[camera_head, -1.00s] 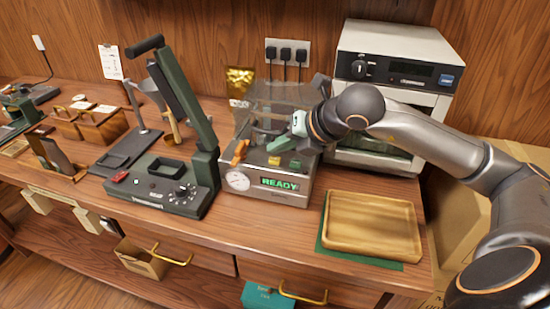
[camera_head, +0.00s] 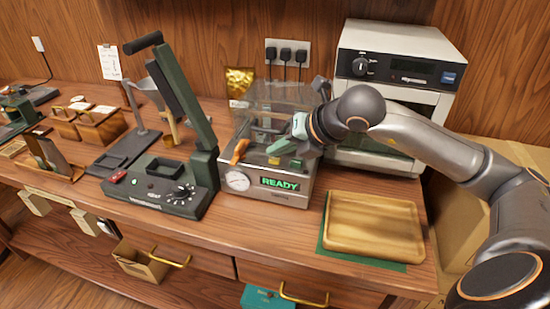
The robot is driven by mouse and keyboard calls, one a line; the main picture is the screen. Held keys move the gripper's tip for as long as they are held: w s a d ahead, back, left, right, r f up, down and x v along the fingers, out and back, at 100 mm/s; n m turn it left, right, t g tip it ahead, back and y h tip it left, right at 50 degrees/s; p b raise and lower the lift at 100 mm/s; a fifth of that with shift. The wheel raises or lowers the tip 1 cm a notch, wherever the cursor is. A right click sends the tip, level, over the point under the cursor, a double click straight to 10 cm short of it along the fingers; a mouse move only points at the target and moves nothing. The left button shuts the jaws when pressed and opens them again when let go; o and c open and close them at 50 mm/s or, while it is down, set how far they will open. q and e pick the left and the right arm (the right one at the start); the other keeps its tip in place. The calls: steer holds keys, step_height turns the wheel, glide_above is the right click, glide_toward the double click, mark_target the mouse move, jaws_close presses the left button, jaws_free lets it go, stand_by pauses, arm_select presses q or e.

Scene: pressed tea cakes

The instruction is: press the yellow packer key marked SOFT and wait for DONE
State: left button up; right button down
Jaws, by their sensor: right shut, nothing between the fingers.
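The packer (camera_head: 265,201) is a metal box with a clear lid, a dial gauge (camera_head: 237,181) and a green display (camera_head: 280,184) reading READY. On its top front edge are an orange lever (camera_head: 239,151), a yellow key (camera_head: 274,161) and a green key (camera_head: 296,164). Any marking on the keys is too small to read. My right gripper (camera_head: 271,150) is shut and empty. It is just above and behind the yellow key, with a small gap that I cannot judge exactly. My left gripper is not in view.
A wooden tray (camera_head: 375,256) on a green mat lies right of the packer. An oven-like appliance (camera_head: 387,90) stands behind my right arm. A green-handled sealer (camera_head: 160,196) stands close on the left. Wall sockets (camera_head: 287,50) are behind.

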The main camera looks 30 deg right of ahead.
mark_target(279, 162)
steer(key=shift+f+b, duration=0.35)
steer(key=shift+b, duration=0.1)
stand_by(0.3)
steer(key=shift+r, duration=0.1)
steer(key=shift+r+p, duration=0.55)
steer(key=shift+r, duration=0.25)
steer(key=shift+r+p, duration=1.8)
steer(key=shift+r, duration=0.8)
steer(key=shift+f, duration=0.1)
steer(key=shift+s, duration=0.1)
